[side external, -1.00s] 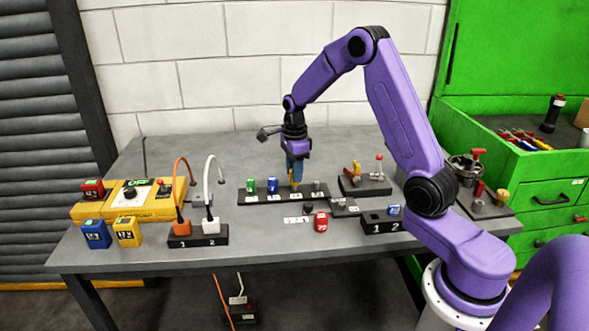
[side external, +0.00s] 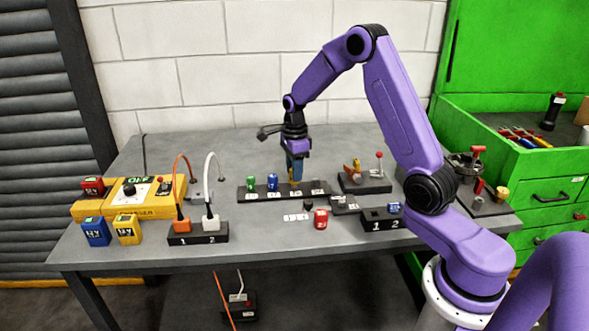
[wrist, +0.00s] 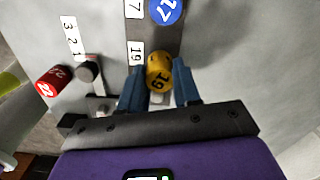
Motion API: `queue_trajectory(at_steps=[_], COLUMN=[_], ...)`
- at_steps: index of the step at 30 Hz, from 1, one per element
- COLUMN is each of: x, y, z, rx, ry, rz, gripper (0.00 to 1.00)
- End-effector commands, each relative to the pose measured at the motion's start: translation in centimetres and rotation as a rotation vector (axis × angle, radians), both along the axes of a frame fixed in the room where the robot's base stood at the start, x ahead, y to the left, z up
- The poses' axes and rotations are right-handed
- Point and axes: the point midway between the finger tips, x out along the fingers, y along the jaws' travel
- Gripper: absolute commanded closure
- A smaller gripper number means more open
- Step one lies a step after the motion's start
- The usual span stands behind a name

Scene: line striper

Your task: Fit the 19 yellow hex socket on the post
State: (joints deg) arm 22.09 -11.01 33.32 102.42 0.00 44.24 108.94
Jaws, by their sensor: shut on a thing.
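My gripper (side external: 295,178) is over the black rail (side external: 262,195) in the middle of the table, pointing down. In the wrist view its two blue fingers (wrist: 158,80) are shut on the yellow hex socket (wrist: 158,70) marked 19, one on each side. The socket is beside the rail's 19 label (wrist: 137,52). In the side view it is mostly hidden by the fingers, low at the rail. The post under it is hidden, so I cannot tell whether the socket is seated on it.
A blue 17 socket (wrist: 166,10) and a green socket (side external: 251,184) stand on the rail left of my gripper. A red 22 socket (side external: 320,219) and a dark knob (side external: 308,206) are in front. A lever fixture (side external: 365,180) stands to the right.

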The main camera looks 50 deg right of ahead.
Motion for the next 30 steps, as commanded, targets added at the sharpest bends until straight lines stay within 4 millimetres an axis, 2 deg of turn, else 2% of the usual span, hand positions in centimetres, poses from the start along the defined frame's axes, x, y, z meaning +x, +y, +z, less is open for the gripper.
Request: queue_trajectory(at_steps=[24,25,27,30], x=[0.0,0.0,0.0,0.0], y=[0.0,0.0,0.0,0.0], z=[-1.7,-1.7,-1.6,-1.6], rx=[0.001,0.0,0.0,0.0], ry=[0.001,0.0,0.0,0.0], rz=[0.0,0.001,0.0,0.0], gripper=[0.95,0.58,0.38,0.38])
